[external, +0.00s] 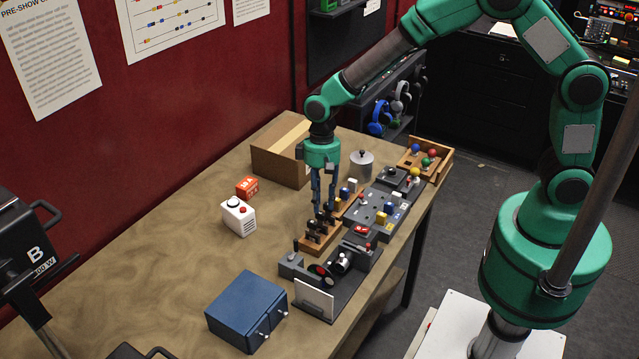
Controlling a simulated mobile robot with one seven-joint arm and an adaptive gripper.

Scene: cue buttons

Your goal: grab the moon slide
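A small wooden rack (318,241) stands on the table with several dark upright pieces in it, which look like slides. The pictures on them are too small to read, so I cannot tell which one is the moon slide. My gripper (323,208) points straight down at the rack, with its fingertips at the tops of the dark pieces. A gap shows between the two fingers, but I cannot tell whether they hold a piece or touch one.
A projector-like device with a white card (313,299) stands in front of the rack. A grey button panel (372,207) lies behind right. A blue box (247,309), white button box (238,216), red box (247,187) and cardboard box (284,155) stand left. The table's left middle is clear.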

